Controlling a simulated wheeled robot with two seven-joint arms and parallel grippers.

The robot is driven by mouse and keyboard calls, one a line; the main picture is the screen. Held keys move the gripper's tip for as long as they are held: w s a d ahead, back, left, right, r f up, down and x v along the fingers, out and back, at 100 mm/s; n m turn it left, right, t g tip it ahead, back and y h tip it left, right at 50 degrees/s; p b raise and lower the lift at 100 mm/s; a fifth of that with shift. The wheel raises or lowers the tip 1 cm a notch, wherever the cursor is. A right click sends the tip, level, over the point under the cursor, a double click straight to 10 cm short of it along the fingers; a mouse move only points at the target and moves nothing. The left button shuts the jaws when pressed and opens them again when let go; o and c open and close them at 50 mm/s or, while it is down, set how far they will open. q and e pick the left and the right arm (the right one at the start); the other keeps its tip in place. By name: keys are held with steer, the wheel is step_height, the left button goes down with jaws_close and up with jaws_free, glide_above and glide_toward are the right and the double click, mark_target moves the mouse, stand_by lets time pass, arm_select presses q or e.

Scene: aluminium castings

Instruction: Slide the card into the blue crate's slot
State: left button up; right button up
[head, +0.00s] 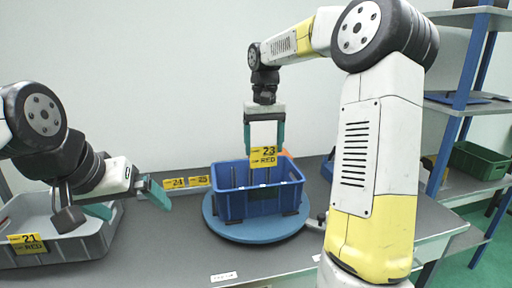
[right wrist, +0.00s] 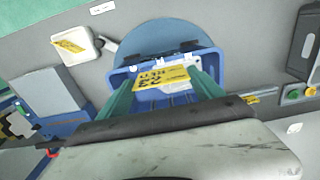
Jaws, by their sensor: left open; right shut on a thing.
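The yellow card (head: 264,157) marked 23 RED is between the fingertips of my right gripper (head: 264,148). It hangs above the blue crate (head: 231,206), apart from the crate floor as far as I can see. The right wrist view shows the card (right wrist: 160,76) between the green fingers of the right gripper (right wrist: 163,88), over the crate (right wrist: 120,80). I cannot clearly make out the slot. The crate stands on a round blue turntable (head: 222,229). My left gripper (head: 128,203) is open and empty, left of the crate and near the grey bin.
A grey bin (head: 70,246) labelled 21 RED stands at the left. A shelf with a green crate (head: 480,160) is at the right. The front table is mostly clear.

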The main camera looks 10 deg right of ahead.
mark_target(264, 157)
steer(key=shift+f, duration=2.9)
steer(key=shift+f, duration=2.8)
steer(key=o, duration=1.4)
steer(key=shift+c, duration=0.2)
steer(key=shift+r, duration=0.1)
step_height(264, 157, up, 7)
steer(key=shift+r, duration=0.3)
